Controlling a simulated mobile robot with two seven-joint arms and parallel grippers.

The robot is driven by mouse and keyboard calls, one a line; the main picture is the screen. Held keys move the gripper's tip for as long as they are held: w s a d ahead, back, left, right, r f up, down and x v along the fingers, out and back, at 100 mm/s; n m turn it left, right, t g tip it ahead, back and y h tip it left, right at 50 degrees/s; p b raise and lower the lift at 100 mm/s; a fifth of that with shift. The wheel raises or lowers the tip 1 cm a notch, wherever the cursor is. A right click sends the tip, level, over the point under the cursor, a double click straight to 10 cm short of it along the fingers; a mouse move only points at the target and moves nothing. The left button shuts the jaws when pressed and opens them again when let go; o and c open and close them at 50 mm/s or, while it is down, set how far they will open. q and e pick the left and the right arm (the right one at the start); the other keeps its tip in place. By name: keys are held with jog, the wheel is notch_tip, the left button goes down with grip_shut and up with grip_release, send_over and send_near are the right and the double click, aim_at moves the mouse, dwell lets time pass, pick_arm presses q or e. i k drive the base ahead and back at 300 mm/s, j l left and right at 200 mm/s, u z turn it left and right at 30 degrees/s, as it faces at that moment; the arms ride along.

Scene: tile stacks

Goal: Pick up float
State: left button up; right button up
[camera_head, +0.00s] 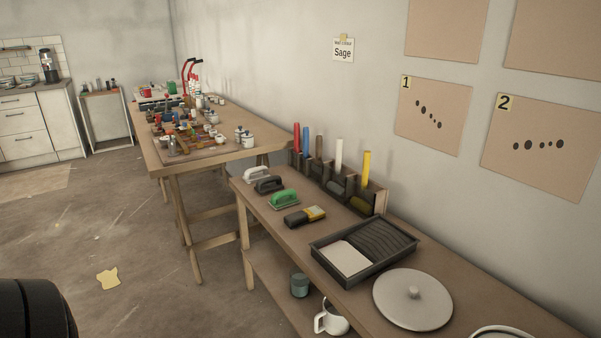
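Three hand tools that look like floats lie in a row on the near bench (289,226). One has a pale grey handle (257,174), one a black handle (269,184), and the closest a green handle (284,197). A black and yellow block (305,216), which may be a sponge or brush, lies just in front of them. I cannot tell which one the task means. Neither of my grippers is in view.
A dark tray (320,258) and a round grey disc (413,297) fill the bench's near part. A wooden rack (381,203) with coloured tubes stands against the wall. A cluttered table (178,161) stands behind. A white jug (331,320) sits on the lower shelf. Floor at left is mostly clear.

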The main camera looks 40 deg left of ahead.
aim_at(254, 175)
jog(key=j+z, duration=0.3)
jog(key=j, duration=0.15)
jog(key=i+j+z, duration=0.1)
jog(key=j+z, duration=0.2)
jog(key=j, duration=0.15)
jog(key=j+z, duration=0.25)
jog(key=j, duration=1.25)
jog(key=k+j, duration=0.1)
jog(key=j, duration=0.45)
jog(key=j+z, duration=0.1)
jog(key=j, duration=0.5)
jog(key=k+j, duration=0.15)
jog(key=j, duration=0.4)
jog(key=k+j, duration=0.1)
jog(key=j, duration=0.45)
jog(key=j+z, duration=0.1)
jog(key=j, duration=0.5)
jog(key=k, duration=0.05)
